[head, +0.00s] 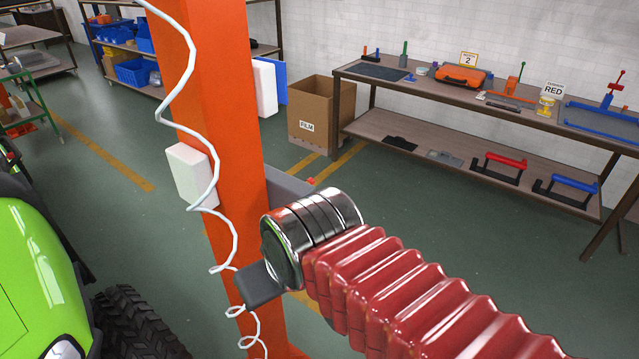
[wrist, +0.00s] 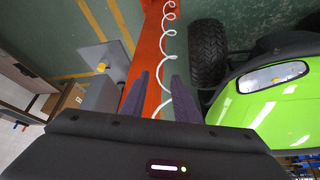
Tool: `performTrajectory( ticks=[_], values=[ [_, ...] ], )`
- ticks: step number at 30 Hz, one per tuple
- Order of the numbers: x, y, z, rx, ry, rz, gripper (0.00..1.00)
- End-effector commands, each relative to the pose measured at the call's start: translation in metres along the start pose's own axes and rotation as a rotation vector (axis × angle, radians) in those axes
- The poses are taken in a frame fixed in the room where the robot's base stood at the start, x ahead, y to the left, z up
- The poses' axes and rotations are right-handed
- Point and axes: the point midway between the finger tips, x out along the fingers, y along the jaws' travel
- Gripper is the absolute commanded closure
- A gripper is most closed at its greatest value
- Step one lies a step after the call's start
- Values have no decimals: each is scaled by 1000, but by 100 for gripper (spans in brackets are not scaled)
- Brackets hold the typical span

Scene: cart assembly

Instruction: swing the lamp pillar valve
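The orange lamp pillar (head: 222,110) stands left of centre in the head view and runs up the middle of the wrist view (wrist: 151,45). A grey box (head: 290,187) with a small red part (head: 311,181) sits at its right side, partly hidden by my wrist. I cannot tell which part is the valve. My gripper (wrist: 158,75) is open and empty, with pillar and cord seen between its fingers; in the head view only its dark body (head: 258,284) shows.
A white coiled cord (head: 217,170) hangs before the pillar, near my gripper. A white box (head: 190,175) is on the pillar. A green vehicle (head: 35,270) with a black tyre (head: 135,325) stands left. A workbench (head: 440,95) and cardboard box (head: 313,110) are behind.

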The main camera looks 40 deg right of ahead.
Motion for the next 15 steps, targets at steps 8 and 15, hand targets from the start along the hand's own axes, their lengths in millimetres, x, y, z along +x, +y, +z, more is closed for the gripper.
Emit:
performTrajectory(
  ticks=[8,15],
  values=[
    [0,0,0,0,0,0,72],
    [0,6,-13,12,5,0,72]
  ],
)
